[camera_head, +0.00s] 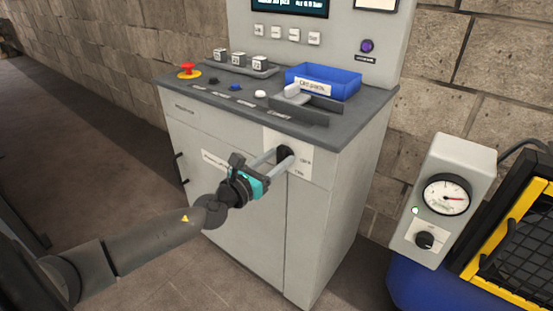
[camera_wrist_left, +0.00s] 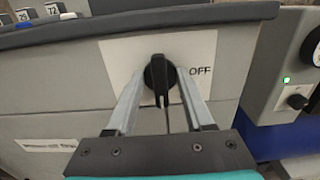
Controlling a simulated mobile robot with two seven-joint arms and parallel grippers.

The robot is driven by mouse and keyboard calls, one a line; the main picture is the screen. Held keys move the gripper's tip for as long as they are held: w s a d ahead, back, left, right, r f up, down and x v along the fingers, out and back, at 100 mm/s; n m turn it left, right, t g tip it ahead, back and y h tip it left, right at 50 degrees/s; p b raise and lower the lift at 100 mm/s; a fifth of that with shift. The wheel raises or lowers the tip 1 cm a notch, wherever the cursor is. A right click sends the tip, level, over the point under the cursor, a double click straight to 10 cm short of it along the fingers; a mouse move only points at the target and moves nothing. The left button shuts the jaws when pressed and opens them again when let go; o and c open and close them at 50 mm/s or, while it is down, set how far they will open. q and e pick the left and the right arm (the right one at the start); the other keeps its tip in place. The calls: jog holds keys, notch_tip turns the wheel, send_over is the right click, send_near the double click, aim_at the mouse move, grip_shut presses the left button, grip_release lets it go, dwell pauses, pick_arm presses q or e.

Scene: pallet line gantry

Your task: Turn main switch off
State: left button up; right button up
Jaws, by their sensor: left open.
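The main switch (camera_head: 284,152) is a black rotary knob on a white plate on the upper front of the grey cabinet. In the left wrist view the knob (camera_wrist_left: 158,73) has its long handle pointing about straight down, and the word OFF (camera_wrist_left: 200,70) is printed to its right. My left gripper (camera_head: 283,157) is open, with one finger on each side of the knob. The fingertips reach the plate area beside the knob; whether they touch it I cannot tell. My right gripper is not in view.
The cabinet top (camera_head: 215,100) carries a red emergency button (camera_head: 187,69), small buttons, a blue bin (camera_head: 325,79) and a grey lever (camera_head: 294,90). A gauge box (camera_head: 441,210) with its own black knob (camera_head: 424,240) stands to the right. Open floor lies left of the cabinet.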

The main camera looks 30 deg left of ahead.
pick_arm(q)
grip_shut()
dwell(0.4)
